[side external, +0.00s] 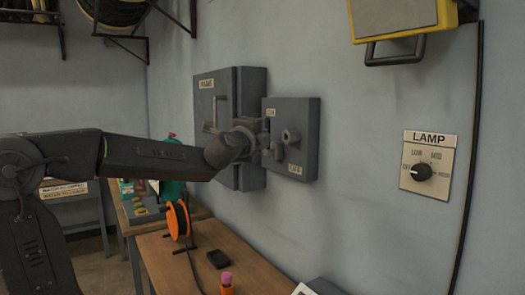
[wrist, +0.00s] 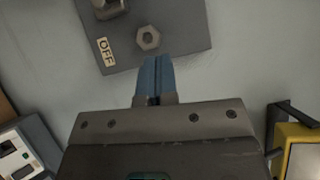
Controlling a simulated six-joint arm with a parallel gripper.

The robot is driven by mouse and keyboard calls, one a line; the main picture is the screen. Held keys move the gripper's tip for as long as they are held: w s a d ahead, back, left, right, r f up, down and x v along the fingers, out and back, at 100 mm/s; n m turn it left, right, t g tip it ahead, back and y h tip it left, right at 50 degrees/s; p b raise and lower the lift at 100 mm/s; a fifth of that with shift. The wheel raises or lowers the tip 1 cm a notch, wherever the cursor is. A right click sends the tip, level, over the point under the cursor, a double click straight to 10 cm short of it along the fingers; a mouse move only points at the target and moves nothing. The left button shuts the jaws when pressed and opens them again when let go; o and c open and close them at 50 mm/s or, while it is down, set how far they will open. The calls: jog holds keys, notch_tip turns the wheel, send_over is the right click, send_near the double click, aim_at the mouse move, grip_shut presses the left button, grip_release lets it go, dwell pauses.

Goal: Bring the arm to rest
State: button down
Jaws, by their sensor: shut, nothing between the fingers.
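My gripper (wrist: 155,82) shows in the wrist view with its two blue fingers pressed together and nothing between them. Its tips point at the lower edge of a grey wall box (wrist: 178,30) with an OFF label and a hex nut (wrist: 148,38). In the side view my arm reaches from the left to this grey box (side external: 308,150), and my wrist overlaps its left part. The fingertips are hard to make out there. I cannot tell whether they touch the box.
A larger grey cabinet (side external: 250,95) is mounted beside the box. A lamp dial panel (side external: 429,161) and a yellow-framed fixture (side external: 405,18) are on the wall to the right. Below, a wooden bench (side external: 160,262) holds an orange cable reel (side external: 177,219) and a black block (side external: 217,259).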

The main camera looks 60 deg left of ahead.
jog(key=s+d+f+n+g+h, duration=0.1)
jog(key=s+d+f+n+h, duration=0.15)
jog(key=d+f+h, duration=0.35)
jog(key=s+d+f+n+g+h, duration=0.1)
jog(key=s+d+f+h, duration=0.3)
jog(key=d, duration=0.5)
jog(key=s+d+f+n+g, duration=0.1)
jog(key=s+f+n+g, duration=0.3)
jog(key=s+f, duration=0.2)
jog(key=s+d+f+n+g, duration=0.2)
jog(key=s+f+n+g, duration=0.1)
jog(key=s+f, duration=0.4)
jog(key=s+n, duration=0.1)
jog(key=s, duration=0.2)
jog(key=shift+s+d+f+n+g, duration=0.3)
jog(key=shift+s+n+g, duration=0.05)
jog(key=shift+s+g, duration=0.05)
